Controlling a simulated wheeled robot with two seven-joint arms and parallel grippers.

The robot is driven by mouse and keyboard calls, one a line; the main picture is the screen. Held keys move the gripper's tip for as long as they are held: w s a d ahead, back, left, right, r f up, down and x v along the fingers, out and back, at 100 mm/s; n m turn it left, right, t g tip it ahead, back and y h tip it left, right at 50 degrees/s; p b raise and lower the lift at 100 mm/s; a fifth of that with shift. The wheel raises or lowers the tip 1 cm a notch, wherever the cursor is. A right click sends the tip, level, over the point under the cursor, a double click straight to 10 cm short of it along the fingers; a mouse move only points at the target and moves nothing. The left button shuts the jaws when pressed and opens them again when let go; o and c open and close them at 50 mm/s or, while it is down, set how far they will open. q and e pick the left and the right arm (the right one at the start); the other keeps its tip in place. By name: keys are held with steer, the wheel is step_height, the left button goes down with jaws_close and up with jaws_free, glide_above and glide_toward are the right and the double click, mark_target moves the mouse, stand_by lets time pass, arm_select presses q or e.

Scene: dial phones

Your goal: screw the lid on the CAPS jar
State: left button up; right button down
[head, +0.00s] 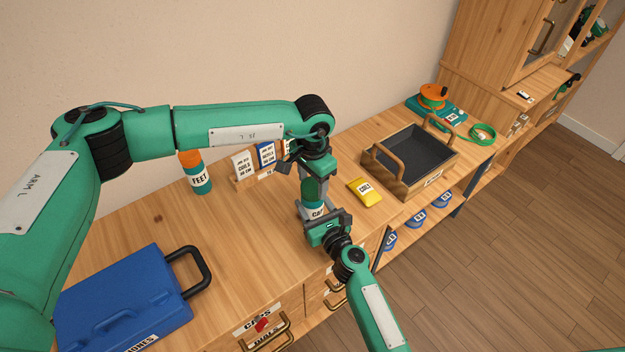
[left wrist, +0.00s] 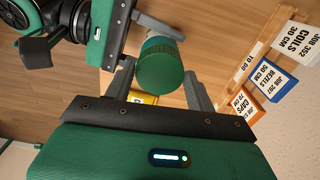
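The CAPS jar (head: 317,212) stands upright near the front of the bench, its label partly hidden. My right gripper (head: 322,222) reaches it from the front, its fingers around the body; it also shows in the left wrist view at the upper left. The green lid (left wrist: 162,70) shows in the left wrist view, in line with the jar beneath it. My left gripper (left wrist: 160,82) points down from above, with a finger against each side of the lid. Whether the lid's thread is engaged is hidden.
A FEET jar (head: 199,177) with an orange lid and a card rack (head: 265,178) stand behind. A yellow COILS packet (head: 364,191) and a dark-lined wooden tray (head: 398,183) are to the right. A blue case (head: 125,300) lies front left. Bare bench lies between case and jar.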

arm_select(q)
steer(key=shift+o, duration=1.3)
steer(key=shift+r, duration=2.25)
steer(key=shift+c, duration=0.3)
